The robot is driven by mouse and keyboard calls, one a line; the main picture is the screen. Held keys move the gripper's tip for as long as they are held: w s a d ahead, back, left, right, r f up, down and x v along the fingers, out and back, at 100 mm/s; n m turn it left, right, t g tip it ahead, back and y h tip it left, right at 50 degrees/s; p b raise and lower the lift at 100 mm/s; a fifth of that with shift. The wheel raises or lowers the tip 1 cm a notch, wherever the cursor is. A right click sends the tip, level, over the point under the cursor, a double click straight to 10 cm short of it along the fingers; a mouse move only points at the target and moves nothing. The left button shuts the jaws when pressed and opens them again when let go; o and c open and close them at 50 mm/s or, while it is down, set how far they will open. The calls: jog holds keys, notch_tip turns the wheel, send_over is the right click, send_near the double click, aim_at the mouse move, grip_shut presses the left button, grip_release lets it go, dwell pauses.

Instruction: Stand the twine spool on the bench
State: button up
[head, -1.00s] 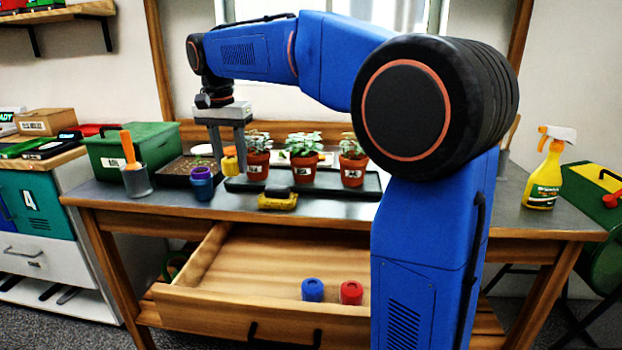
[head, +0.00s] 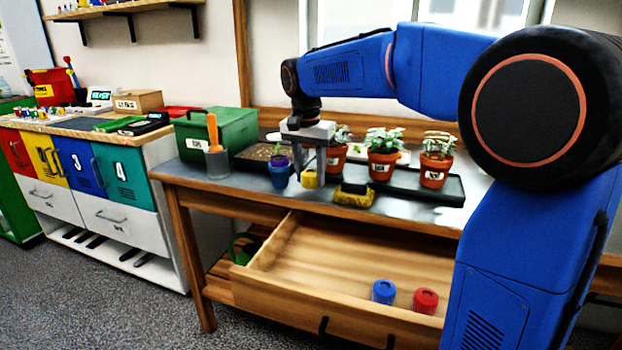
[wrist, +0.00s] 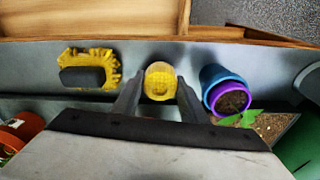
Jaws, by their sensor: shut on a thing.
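My gripper (head: 309,170) points straight down over the bench (head: 220,182). It is shut on a yellow spool (head: 310,180), which I take as the twine spool. The spool looks upright, its base low at the bench top; I cannot tell whether it touches. In the wrist view the yellow spool (wrist: 160,82) sits between the two fingers of my gripper (wrist: 158,92), its round end facing the camera. It stands between the blue pot with a purple rim (wrist: 226,92) and the yellow brush (wrist: 90,70), apart from both.
Potted plants (head: 383,155) stand in a dark tray (head: 455,189) behind to the right. A grey cup with an orange-handled tool (head: 217,163) and a green box (head: 225,130) are left. The open drawer (head: 340,255) below holds a blue item (head: 384,291) and a red one (head: 425,300).

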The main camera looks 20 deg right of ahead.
aim_at(308, 174)
jog(key=shift+f, duration=0.65)
jog(key=o, duration=1)
jog(key=shift+f, duration=0.15)
jog(key=r, duration=0.8)
jog(key=s+a+r, duration=0.1)
jog(key=r, duration=0.3)
jog(key=shift+r, duration=0.1)
jog(key=shift+s, duration=0.15)
